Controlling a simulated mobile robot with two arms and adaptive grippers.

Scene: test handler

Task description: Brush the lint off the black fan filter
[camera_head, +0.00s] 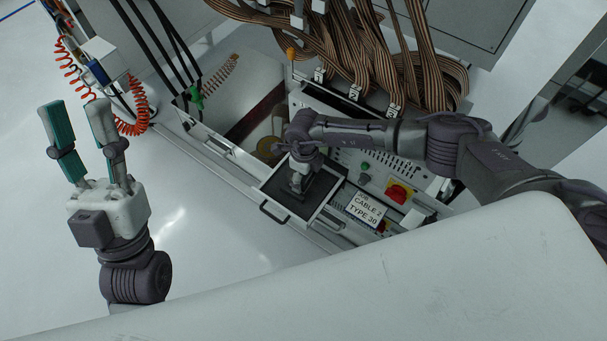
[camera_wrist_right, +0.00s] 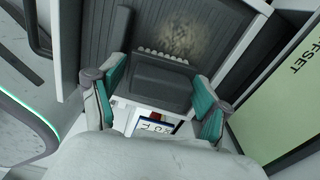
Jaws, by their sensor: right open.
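The black fan filter (camera_head: 284,200) lies in a pale pulled-out frame in the middle of the head view. In the right wrist view the ribbed black filter (camera_wrist_right: 105,40) carries a pale patch of lint (camera_wrist_right: 183,36). A dark grey block with a row of pale bristles, seemingly a brush (camera_wrist_right: 160,85), sits between the fingers of my right gripper (camera_wrist_right: 161,92), just below the lint. The fingers are open, with gaps to the block. In the head view my right gripper (camera_head: 301,182) points down over the filter. My left gripper (camera_head: 75,115) is open and empty, pointing up.
A bar handle (camera_head: 272,213) is at the frame's front. A panel with a red-and-yellow switch (camera_head: 398,193) and a "CABLE 2 TYPE 30" label (camera_head: 364,210) lies to the right. Brown ribbon cables (camera_head: 350,55) hang behind. A red coiled hose (camera_head: 135,108) is near my left gripper.

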